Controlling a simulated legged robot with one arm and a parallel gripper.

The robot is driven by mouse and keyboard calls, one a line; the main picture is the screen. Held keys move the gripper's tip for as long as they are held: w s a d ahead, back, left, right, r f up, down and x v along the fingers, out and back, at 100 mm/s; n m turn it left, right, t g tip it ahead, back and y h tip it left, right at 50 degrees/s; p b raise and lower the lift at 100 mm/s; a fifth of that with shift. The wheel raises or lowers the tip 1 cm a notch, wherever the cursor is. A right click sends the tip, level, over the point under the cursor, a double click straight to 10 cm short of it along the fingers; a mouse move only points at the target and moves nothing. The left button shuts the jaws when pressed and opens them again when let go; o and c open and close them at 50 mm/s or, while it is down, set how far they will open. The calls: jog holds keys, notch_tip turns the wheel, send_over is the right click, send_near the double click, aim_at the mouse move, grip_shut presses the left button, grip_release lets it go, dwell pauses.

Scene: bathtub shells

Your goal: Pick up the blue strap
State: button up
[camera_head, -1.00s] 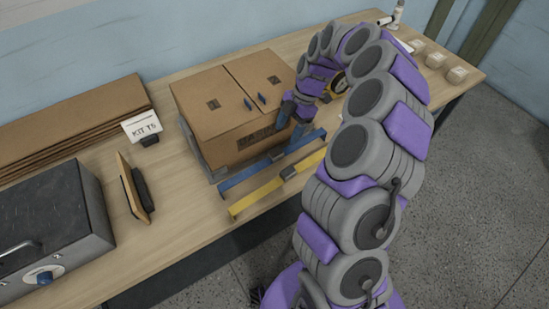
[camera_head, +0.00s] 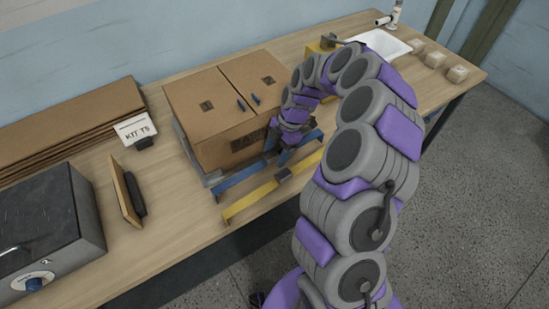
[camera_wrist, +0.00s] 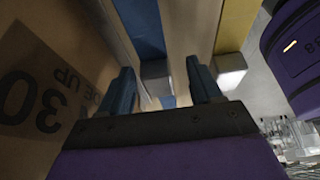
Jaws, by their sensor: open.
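The blue strap (camera_head: 240,180) lies along the front of the cardboard box, on the table. In the wrist view the blue strap (camera_wrist: 142,28) runs away from me, with a grey buckle (camera_wrist: 156,76) on it. My gripper (camera_wrist: 160,64) is open, its two dark blue fingers apart on either side of the buckle in the picture. I cannot tell how far above the strap they are. In the head view my gripper (camera_head: 278,152) is low by the box's front face, partly hidden by my arm. My arm and gripper hide the middle of the strap.
A yellow strap (camera_head: 250,201) with a dark buckle (camera_head: 283,174) lies parallel in front. The cardboard box (camera_head: 205,118) stands close behind my gripper. A KIT T5 sign (camera_head: 134,129), a brown board with a dark handle (camera_head: 126,190) and a dark metal case (camera_head: 45,220) are left.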

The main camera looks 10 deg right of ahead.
jog(key=shift+a, duration=0.7)
jog(key=shift+c, duration=1.1)
jog(key=shift+a, duration=0.4)
jog(key=c, duration=0.3)
jog(key=shift+c, duration=0.8)
jog(key=shift+d, duration=0.8)
jog(key=c, duration=0.4)
